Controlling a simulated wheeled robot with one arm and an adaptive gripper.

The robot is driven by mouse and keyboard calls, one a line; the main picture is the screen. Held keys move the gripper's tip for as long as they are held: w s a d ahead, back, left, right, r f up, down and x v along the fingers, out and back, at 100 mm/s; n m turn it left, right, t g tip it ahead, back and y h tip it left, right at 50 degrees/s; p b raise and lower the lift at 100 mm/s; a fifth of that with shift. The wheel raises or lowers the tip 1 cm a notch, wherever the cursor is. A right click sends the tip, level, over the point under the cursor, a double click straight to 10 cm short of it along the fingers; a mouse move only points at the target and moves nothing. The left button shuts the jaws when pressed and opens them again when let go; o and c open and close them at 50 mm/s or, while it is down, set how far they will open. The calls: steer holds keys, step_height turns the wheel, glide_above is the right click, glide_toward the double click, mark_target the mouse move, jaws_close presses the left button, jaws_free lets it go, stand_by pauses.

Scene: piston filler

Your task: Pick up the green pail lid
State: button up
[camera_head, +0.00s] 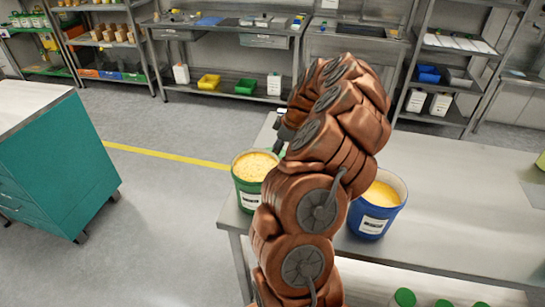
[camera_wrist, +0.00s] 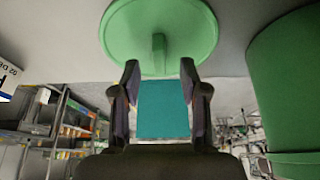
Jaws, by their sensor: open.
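The green pail lid (camera_wrist: 192,28) shows in the wrist view as a light green disc with an upright grip tab (camera_wrist: 159,52). My gripper (camera_wrist: 160,70) is open, with a fingertip on either side of the tab's end. Clear gaps show between tab and fingers. The lid does not show in the head view, where my arm covers part of the table. The open green pail (camera_head: 243,197), filled with yellow material, stands at the table's near left corner. Its side (camera_wrist: 290,80) fills the right of the wrist view.
A blue pail (camera_head: 372,222) with yellow contents stands on the grey table (camera_head: 455,200), right of my arm. A teal cabinet (camera_head: 60,160) stands on the left across free floor. Shelves line the back wall. Green-capped items (camera_head: 404,297) sit below the table.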

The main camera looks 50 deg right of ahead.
steer(key=shift+x, duration=1.2)
jaws_close()
